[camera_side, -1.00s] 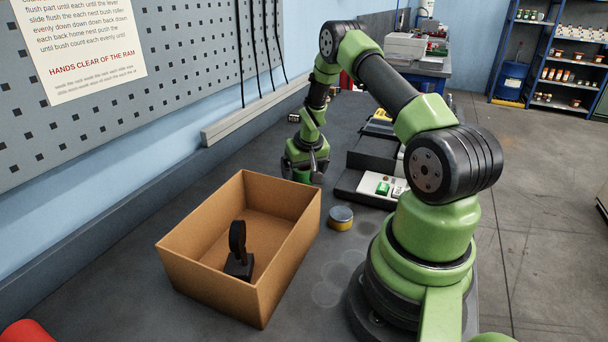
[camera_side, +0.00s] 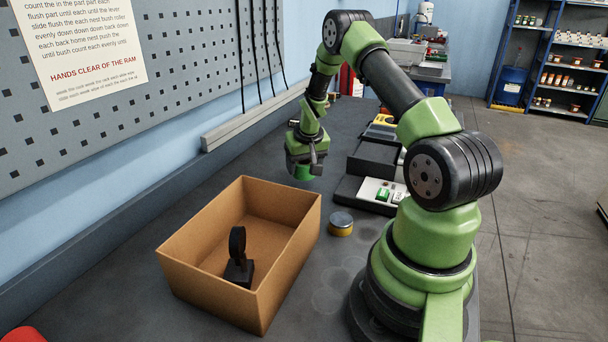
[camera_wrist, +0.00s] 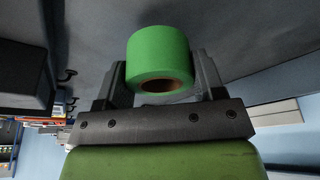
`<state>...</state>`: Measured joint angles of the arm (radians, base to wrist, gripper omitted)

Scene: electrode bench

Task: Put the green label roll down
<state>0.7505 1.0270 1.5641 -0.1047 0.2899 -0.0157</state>
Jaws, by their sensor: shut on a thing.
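The green label roll (camera_wrist: 158,55) is between the two fingers of my gripper (camera_wrist: 157,80) in the wrist view, its round end with a brown core facing the camera. The fingers are shut on its sides. In the side view my gripper (camera_side: 305,168) points down over the bench, beyond the cardboard box. The green roll (camera_side: 303,173) shows small under it, partly hidden by the gripper. It seems a little above the bench, but I cannot tell the exact gap.
An open cardboard box (camera_side: 185,277) holds a black stand (camera_side: 238,262). A yellow-sided tin (camera_side: 341,224) stands right of the box. Dark trays (camera_side: 352,191) with a white panel (camera_side: 376,190) lie right of my gripper. Grey bench left of my gripper is clear.

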